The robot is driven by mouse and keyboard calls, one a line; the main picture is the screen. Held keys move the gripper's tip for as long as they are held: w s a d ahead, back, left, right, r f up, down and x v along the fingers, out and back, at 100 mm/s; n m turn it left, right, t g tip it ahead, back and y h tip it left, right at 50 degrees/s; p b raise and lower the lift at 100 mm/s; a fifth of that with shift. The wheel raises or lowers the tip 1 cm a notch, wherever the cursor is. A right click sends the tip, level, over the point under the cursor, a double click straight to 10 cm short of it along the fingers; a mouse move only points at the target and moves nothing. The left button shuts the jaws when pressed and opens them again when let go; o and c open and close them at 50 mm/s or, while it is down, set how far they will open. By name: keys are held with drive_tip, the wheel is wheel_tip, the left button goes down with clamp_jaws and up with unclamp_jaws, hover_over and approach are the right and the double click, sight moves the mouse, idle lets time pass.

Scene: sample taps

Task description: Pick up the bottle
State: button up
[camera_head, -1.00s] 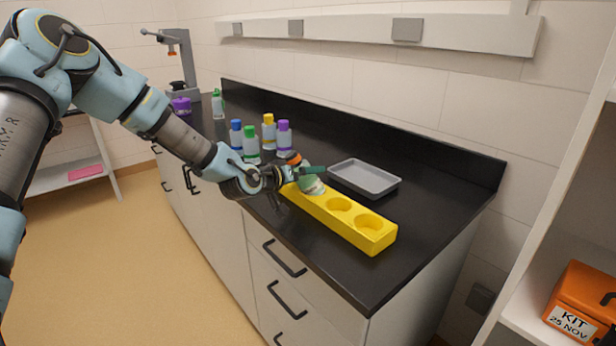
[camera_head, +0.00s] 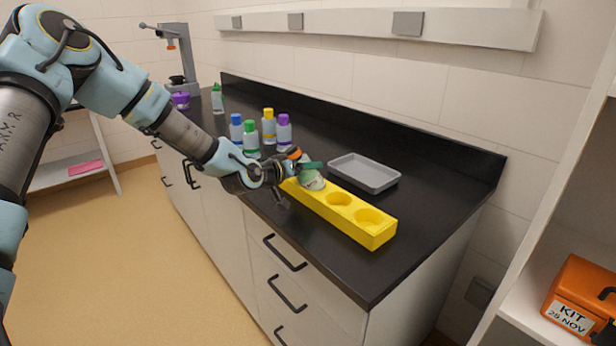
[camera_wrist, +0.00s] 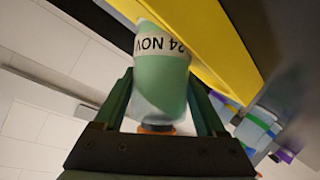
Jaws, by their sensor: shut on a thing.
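The bottle (camera_head: 313,183) has a pale green body and an orange cap, and is tilted at the far end of the yellow rack. My gripper (camera_head: 311,166) is shut on it, with one dark green finger across its side. In the wrist view the bottle (camera_wrist: 160,82) is between both fingers, its orange cap toward the palm and a white label reading "24 NOV" visible. Whether its base is still inside the rack hole or just clear of it cannot be told.
The yellow rack (camera_head: 370,237) has two empty round holes at its near end. A grey tray (camera_head: 365,174) lies behind it. Several capped bottles, including a green-capped one (camera_head: 251,141), stand to the left. A dark backsplash runs behind the counter.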

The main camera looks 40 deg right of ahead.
sight(315, 174)
clamp_jaws()
drive_tip(key=shift+w+r+b, duration=0.1)
drive_tip(key=shift+r+b, duration=0.3)
drive_tip(key=shift+r, duration=0.4)
wheel_tip(315, 174, up, 7)
drive_tip(key=shift+r+b, duration=0.2)
drive_tip(key=shift+b, duration=1.05)
drive_tip(key=s+m+b, duration=0.1)
drive_tip(key=m, duration=0.1)
drive_tip(key=s+d+m+g+y+b, duration=0.1)
drive_tip(key=shift+d+m, duration=0.25)
drive_tip(key=shift+m, duration=0.15)
drive_tip(key=m, duration=0.1)
drive_tip(key=m+y+b, duration=0.1)
drive_tip(key=shift+s+d+f+m, duration=0.15)
drive_tip(key=shift+s+f+m, duration=0.1)
drive_tip(key=shift+m, duration=0.05)
drive_tip(key=shift+f+m, duration=0.2)
drive_tip(key=shift+m, duration=0.1)
wheel_tip(315, 174, down, 10)
drive_tip(key=shift+w+r+p, duration=0.1)
drive_tip(key=shift+r+p, duration=0.15)
drive_tip(key=shift+p, duration=0.1)
